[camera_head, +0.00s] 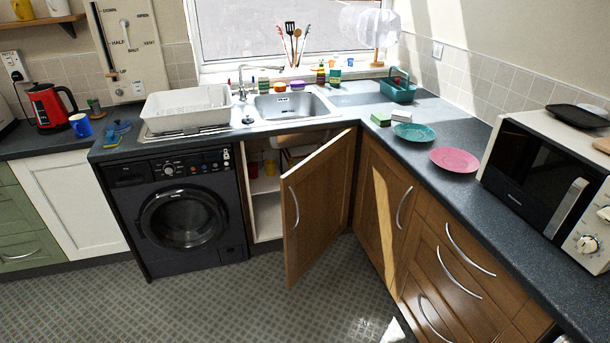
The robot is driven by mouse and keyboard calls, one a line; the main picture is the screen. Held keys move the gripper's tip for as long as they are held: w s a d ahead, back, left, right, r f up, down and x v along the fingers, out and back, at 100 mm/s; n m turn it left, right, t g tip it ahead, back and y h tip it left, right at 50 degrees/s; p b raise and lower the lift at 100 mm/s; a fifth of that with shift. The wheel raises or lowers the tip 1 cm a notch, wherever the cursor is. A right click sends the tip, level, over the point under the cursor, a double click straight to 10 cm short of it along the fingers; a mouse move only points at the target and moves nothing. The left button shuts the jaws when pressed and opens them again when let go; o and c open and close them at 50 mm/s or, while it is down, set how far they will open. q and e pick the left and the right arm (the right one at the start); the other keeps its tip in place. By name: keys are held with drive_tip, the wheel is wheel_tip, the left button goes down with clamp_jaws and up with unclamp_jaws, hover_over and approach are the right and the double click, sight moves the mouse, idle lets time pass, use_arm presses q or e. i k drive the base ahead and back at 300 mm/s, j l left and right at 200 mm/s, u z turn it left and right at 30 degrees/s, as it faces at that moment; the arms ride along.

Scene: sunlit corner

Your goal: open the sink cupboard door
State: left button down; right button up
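The sink cupboard door (318,205) is brown wood with a curved metal handle (294,206). It stands open, swung out into the room from its right side, under the sink (292,106). The cupboard's inside (265,190) shows on the left of the door, with a white shelf and a few red and yellow items; the rest is hidden behind the door. Neither of my grippers is in the head view.
A black washing machine (182,210) stands left of the open cupboard. Brown drawers (455,270) and a corner cupboard door (382,205) are close on the right. The tiled floor (240,305) in front is clear. A white dish rack (187,107) stands on the worktop.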

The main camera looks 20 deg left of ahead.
sight(315, 193)
drive_tip(key=i+j+z, duration=0.15)
drive_tip(key=z, duration=0.25)
drive_tip(key=j+z, duration=0.35)
drive_tip(key=i, duration=0.05)
